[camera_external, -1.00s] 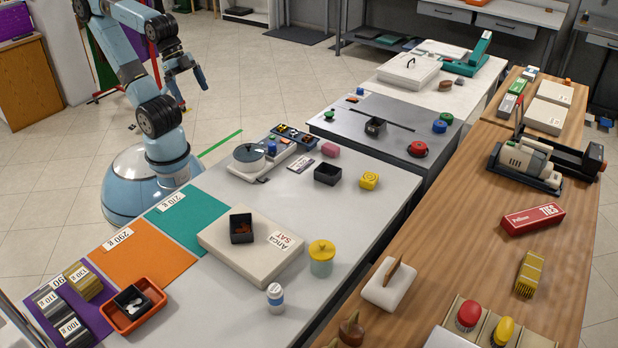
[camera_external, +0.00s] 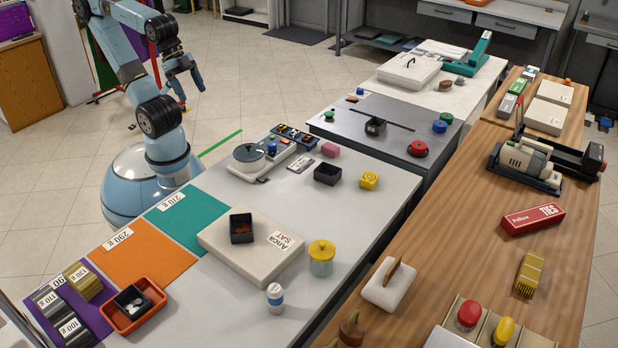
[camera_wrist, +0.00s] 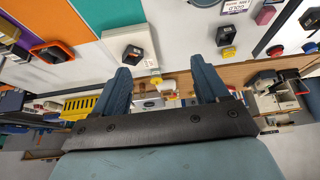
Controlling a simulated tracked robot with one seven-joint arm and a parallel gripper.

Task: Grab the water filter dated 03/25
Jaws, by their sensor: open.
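No label reading 03/25 is legible in either view, and I cannot tell which thing is the water filter. A small white bottle-like item with a blue band (camera_external: 275,297) stands upright on the near part of the light grey table (camera_external: 345,240); its print is too small to read. My gripper (camera_external: 190,90) is raised over the floor at the upper left, beyond the table and far from the items. In the wrist view my gripper (camera_wrist: 164,76) has its two fingers spread, with nothing held between them.
A beige box (camera_external: 230,260) with a black tray (camera_external: 241,228), a yellow-lidded jar (camera_external: 321,258) and an orange tray (camera_external: 120,322) occupy the near table. A wooden counter (camera_external: 480,200) holds several tools at right. A dark grey table (camera_external: 345,125) stands behind. Floor around my base is clear.

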